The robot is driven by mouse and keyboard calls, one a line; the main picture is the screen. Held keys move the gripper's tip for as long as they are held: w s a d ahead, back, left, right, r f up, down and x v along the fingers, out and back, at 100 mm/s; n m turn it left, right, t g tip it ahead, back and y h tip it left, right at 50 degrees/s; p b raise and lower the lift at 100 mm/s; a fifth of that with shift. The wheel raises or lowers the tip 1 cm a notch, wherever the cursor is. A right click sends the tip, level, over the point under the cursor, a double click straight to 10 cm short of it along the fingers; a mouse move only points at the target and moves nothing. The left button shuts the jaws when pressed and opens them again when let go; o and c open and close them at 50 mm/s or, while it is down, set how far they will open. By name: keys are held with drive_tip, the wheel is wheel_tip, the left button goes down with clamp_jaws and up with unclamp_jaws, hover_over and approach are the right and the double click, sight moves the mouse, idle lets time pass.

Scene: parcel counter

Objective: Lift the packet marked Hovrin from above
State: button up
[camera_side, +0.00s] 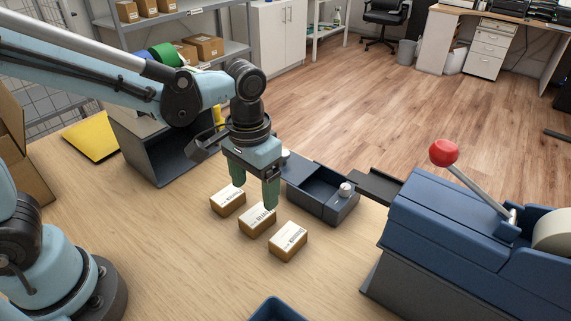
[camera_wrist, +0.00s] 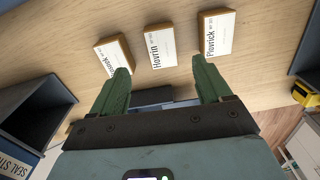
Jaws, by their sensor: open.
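The Hovrin packet (camera_wrist: 161,45) is a small brown box with a white printed label, the middle of three in the wrist view. The side view also shows a middle packet (camera_side: 256,222), partly behind a finger. My gripper (camera_side: 256,195) points down just above the row, its green fingers apart. In the wrist view, my gripper (camera_wrist: 160,66) has nothing between its fingers, and the Hovrin packet lies ahead of the gap. A packet whose name is partly hidden (camera_wrist: 114,52) is on the left, and one reading like Plavrick (camera_wrist: 216,34) is on the right.
In the side view, the neighbouring packets (camera_side: 227,201) (camera_side: 288,240) lie close on both sides. A dark open drawer tray (camera_side: 322,205) stands behind the row. A blue machine with a red-knobbed lever (camera_side: 470,235) is at right. Bare wood lies in front of the packets.

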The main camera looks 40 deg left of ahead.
sight(257, 214)
drive_tip(key=shift+w+a+f, duration=0.1)
drive_tip(key=shift+f, duration=1.65)
drive_tip(key=shift+w+a+f, duration=0.1)
drive_tip(key=shift+f, duration=1.65)
drive_tip(key=c, duration=1.2)
drive_tip(key=shift+r, duration=0.1)
